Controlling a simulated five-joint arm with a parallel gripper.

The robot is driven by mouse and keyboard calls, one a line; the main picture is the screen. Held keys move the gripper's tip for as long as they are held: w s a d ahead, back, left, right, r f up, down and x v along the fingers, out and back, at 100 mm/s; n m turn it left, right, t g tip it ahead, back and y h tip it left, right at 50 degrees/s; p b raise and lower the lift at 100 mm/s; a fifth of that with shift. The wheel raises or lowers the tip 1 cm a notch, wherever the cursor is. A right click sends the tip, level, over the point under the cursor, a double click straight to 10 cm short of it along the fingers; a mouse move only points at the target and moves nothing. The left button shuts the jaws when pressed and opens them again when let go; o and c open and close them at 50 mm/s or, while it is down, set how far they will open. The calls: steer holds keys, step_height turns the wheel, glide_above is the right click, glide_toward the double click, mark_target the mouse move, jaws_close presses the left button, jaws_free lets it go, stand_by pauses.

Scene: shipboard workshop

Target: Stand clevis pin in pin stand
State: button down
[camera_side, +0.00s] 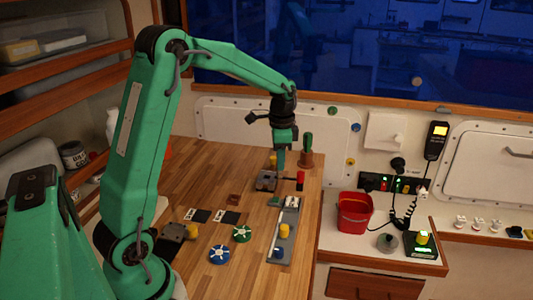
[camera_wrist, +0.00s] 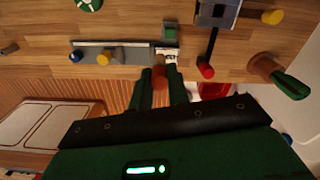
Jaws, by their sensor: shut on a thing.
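My gripper (camera_side: 281,158) points down above the far right part of the wooden bench. In the wrist view its fingers (camera_wrist: 159,74) are shut on an orange-brown piece (camera_wrist: 160,89), which looks like the clevis pin; the fingers hide part of it. A long grey tray (camera_side: 271,246) lies near the bench's right edge. A yellow cylinder (camera_side: 284,231) and a blue cylinder (camera_side: 279,253) stand on it, and a pale label (camera_side: 291,202) is at its far end. A green block (camera_side: 274,201) sits beside that end. I cannot tell for certain which piece is the pin stand.
A grey device (camera_side: 266,181) with a red-knobbed lever (camera_side: 300,178) is close to my gripper. A brown holder (camera_side: 306,159) with a green handle stands behind it. Green (camera_side: 242,234) and blue (camera_side: 219,254) discs lie left of the tray. A red bucket (camera_side: 354,213) stands at right.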

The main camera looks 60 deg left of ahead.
steer(key=s+d, duration=0.1)
steer(key=s, duration=0.8)
steer(key=shift+s+f, duration=0.25)
steer(key=shift+f, duration=0.15)
steer(key=a+f, duration=0.7)
steer(key=a, duration=0.4)
steer(key=shift+s+a, duration=0.25)
steer(key=shift+s, duration=0.2)
steer(key=shift+f, duration=2)
steer(key=shift+f, duration=0.1)
steer(key=c, duration=1.3)
jaws_free()
steer(key=shift+c, duration=0.2)
